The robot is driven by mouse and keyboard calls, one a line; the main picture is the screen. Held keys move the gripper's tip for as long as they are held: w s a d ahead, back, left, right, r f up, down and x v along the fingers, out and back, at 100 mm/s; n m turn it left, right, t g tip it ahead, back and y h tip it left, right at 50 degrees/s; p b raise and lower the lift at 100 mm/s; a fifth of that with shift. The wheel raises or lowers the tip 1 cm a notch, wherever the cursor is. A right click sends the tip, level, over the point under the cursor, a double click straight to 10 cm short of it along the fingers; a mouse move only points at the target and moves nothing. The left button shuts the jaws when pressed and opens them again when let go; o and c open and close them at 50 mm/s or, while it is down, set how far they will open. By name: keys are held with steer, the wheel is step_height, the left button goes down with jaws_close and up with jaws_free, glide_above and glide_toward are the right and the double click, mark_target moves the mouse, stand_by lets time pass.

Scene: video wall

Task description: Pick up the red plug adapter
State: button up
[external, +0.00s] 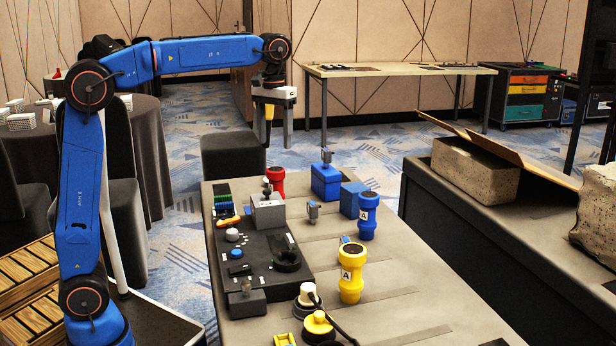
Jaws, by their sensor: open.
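The red plug adapter (276,181) stands upright at the far left part of the table (375,300). Its lower part is partly hidden behind a grey box with a small knob. My gripper (275,138) is open and empty, pointing down. In the picture it is above the red adapter, with a visible gap between them. Its exact depth relative to the adapter cannot be told.
A blue adapter (367,216) and a yellow adapter (351,274) stand to the right. Blue boxes (327,182) stand at the back. A dark tray (258,275) with small parts lies on the left. Bare table shows along the right side.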

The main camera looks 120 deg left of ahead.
mark_target(276, 183)
step_height(276, 183, down, 16)
steer(key=shift+r, duration=0.25)
steer(key=c, duration=1.2)
